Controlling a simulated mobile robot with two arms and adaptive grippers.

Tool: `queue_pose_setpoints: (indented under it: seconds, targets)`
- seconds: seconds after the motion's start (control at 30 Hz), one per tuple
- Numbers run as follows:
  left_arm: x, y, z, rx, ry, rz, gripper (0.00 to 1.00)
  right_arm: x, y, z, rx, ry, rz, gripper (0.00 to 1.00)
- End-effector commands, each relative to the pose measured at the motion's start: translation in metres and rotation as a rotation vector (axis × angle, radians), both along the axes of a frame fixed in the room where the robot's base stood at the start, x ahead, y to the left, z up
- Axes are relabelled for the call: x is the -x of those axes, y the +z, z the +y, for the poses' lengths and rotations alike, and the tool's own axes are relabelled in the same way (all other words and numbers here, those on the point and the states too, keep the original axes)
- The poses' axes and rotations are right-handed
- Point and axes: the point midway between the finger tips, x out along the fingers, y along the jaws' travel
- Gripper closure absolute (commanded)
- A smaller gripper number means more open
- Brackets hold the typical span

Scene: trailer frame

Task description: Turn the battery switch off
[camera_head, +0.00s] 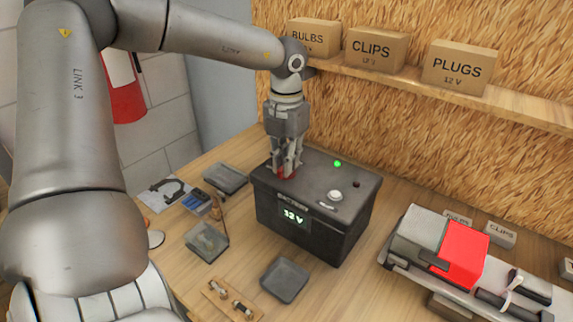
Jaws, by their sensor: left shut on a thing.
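A black battery box (336,235) stands on the wooden bench. Its front display (292,217) reads 12 V, and a green lamp (337,163) is lit on its top. My left gripper (286,168) points down over the left part of the box top. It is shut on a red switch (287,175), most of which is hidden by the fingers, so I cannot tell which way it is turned. A pale round knob (334,195) and a small dark red spot (356,184) are also on the top. My right gripper is not in view.
Grey trays (285,279) lie on the bench left and in front of the box. A grey and red device (460,254) stands at the right. A shelf (507,103) with labelled boxes (455,67) runs along the back wall. A red cylinder hangs at the left (127,102).

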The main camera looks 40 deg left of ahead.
Motion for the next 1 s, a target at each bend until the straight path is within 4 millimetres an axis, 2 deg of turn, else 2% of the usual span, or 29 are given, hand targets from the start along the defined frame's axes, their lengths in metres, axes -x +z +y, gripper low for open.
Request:
queue_pose_setpoints:
  seconds: [0.03,0.6,1.0]
  targets:
    - [-0.001,-0.002,0.000,-0.002,0.024,-0.003,1.00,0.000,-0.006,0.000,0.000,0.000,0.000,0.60]
    - [0.000,-0.002,0.000,-0.002,0.327,-0.001,1.00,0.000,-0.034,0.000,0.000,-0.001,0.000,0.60]
    - [0.000,0.000,0.000,0.000,0.387,0.001,1.00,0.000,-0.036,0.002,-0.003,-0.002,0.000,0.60]
